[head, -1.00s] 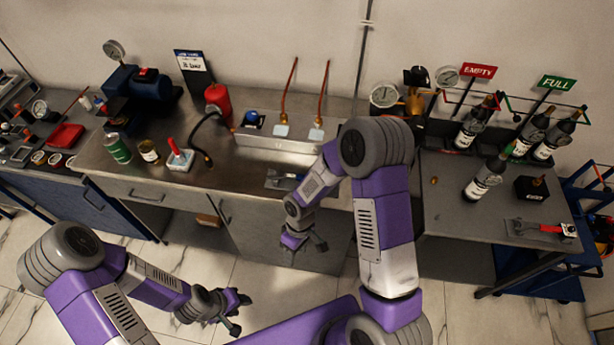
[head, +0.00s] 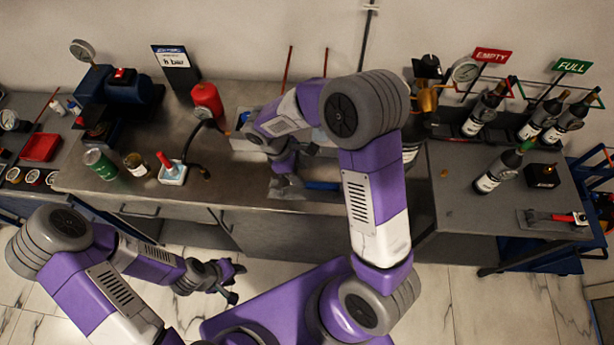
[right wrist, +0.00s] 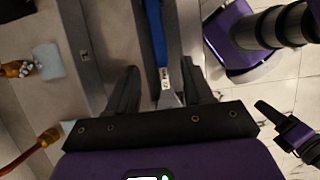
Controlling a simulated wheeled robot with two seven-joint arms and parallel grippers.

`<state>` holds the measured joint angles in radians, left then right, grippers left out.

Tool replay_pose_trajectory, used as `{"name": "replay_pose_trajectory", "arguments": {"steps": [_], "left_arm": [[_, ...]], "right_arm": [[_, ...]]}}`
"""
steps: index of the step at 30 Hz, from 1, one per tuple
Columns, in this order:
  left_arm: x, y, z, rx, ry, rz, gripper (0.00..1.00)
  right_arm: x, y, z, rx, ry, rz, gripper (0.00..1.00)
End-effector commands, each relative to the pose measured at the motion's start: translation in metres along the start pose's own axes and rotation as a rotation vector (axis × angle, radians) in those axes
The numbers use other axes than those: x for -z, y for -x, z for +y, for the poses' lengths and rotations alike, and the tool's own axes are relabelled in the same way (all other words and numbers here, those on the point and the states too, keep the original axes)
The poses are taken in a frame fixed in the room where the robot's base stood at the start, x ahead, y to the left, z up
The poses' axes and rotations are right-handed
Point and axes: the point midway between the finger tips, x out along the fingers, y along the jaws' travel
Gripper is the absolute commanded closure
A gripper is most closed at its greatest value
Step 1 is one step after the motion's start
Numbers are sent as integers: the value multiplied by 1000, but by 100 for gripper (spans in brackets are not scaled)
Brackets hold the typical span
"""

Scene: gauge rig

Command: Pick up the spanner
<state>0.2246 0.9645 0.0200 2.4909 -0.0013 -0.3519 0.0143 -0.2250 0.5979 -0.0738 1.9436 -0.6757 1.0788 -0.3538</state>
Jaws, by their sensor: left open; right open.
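The spanner (head: 322,186) has a blue handle and lies near the front edge of the middle bench. In the right wrist view, its blue handle (right wrist: 155,35) and pale metal end (right wrist: 167,98) show between the fingers. My right gripper (head: 284,178) is over the bench front at the spanner's left end; the arm hides part of the area. In the right wrist view, my right gripper (right wrist: 162,88) is open, with its fingers either side of the spanner; I cannot tell if they touch it. My left gripper (head: 236,284) is open and empty, low in front of the bench.
A white block with a red lever (head: 171,172), a green can (head: 99,164) and a red cylinder (head: 207,99) stand left of my right arm. A red-handled tool (head: 565,218) lies on the right bench. Bottles (head: 505,166) stand there too.

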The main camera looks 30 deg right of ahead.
Motion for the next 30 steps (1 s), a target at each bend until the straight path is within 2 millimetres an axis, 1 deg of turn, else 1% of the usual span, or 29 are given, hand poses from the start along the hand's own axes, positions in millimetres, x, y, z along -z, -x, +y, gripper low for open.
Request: {"name": "replay_pose_trajectory", "arguments": {"steps": [1,5,9,12,15,21,29,30], "left_arm": [[0,-1,-1,0,0,-1,57],[0,-3,-1,0,0,0,57],[0,-6,-2,0,0,0,57],[0,-7,-3,0,0,0,57],[0,-7,-3,0,0,0,57],[0,-7,-3,0,0,0,57],[0,-7,-3,0,0,0,57],[0,-7,-3,0,0,0,57]], "right_arm": [[-1,-7,0,2,-1,-2,49],[-4,-23,1,3,-2,-1,49],[-7,-45,2,4,-1,-2,49],[-6,-56,3,1,-1,-1,49],[-6,-60,3,0,-1,1,49],[-6,-60,3,0,-2,1,49],[-6,-59,3,0,-2,2,89],[-6,-59,3,0,-2,2,95]]}}
